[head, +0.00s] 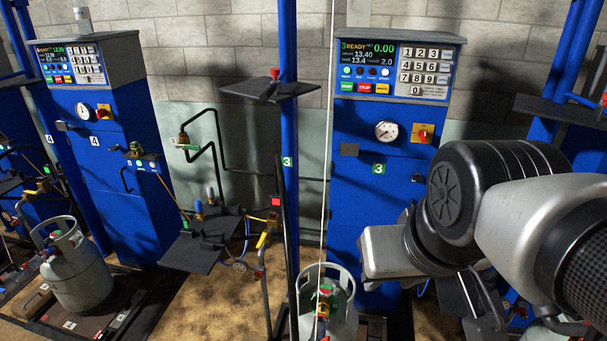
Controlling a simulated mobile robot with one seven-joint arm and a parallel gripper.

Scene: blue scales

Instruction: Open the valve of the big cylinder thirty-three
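A grey-green gas cylinder (344,321) stands upright at the bottom middle, in front of the blue station marked 3. Its open collar surrounds a valve (325,297) with red, green and brass-coloured parts. The lower body is cut off by the picture edge. Another grey-green cylinder (80,282) stands at the left on a dark platform. I cannot read the number thirty-three on either one. My arm reaches in from the right. What seems to be my gripper (482,308) is low at the right, apart from the middle cylinder's valve; its opening is unclear.
The blue station has a lit panel (368,66) and keypad, with a gauge (386,131) below. A blue post (289,190) with a small dark shelf (268,91) stands left of it. A dark tray (190,252) with hoses and fittings juts out left of the cylinder.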

